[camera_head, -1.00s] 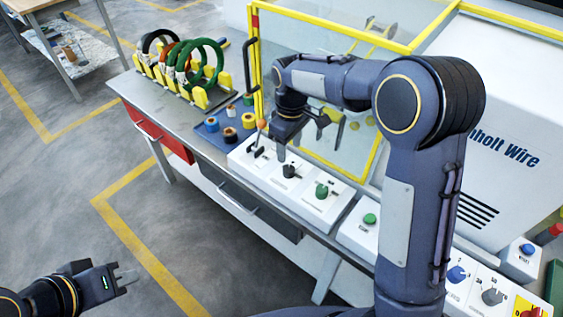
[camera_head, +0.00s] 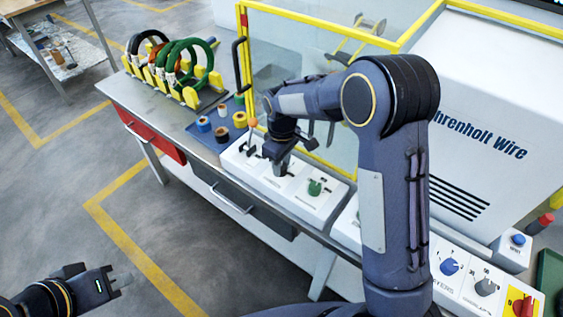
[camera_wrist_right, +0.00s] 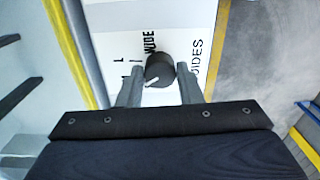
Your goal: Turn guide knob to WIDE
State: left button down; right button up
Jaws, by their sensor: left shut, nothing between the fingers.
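The guide knob (camera_wrist_right: 159,69) is a black dial with a white pointer line, on a white panel lettered "GUIDES" and "WIDE" in the right wrist view. Its pointer is aimed to the lower left of that picture, away from the word WIDE. My right gripper (camera_wrist_right: 160,88) is open, with one finger on each side of the knob. A gap shows at the left finger; contact at the right finger is unclear. My left gripper (camera_head: 122,281) is shut and empty, far from the bench.
A green knob (camera_head: 314,187) is just right of my right gripper on the panel (camera_head: 300,203), and an orange-tipped lever (camera_head: 252,124) is to its left. A yellow-framed clear guard (camera_head: 290,70) stands behind. Coils (camera_head: 187,62) stand in a rack at the bench's far end.

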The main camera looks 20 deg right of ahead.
jog(key=c, duration=0.5)
jog(key=shift+m, duration=0.3)
jog(key=m, duration=1)
jog(key=shift+r+m+p, duration=0.1)
jog(key=shift+m+p, duration=0.2)
jog(key=shift+p, duration=0.05)
jog(key=m+p, duration=0.1)
jog(key=m, duration=0.4)
jog(key=shift+m, duration=0.3)
jog(key=m+p, duration=0.1)
jog(key=m, duration=0.4)
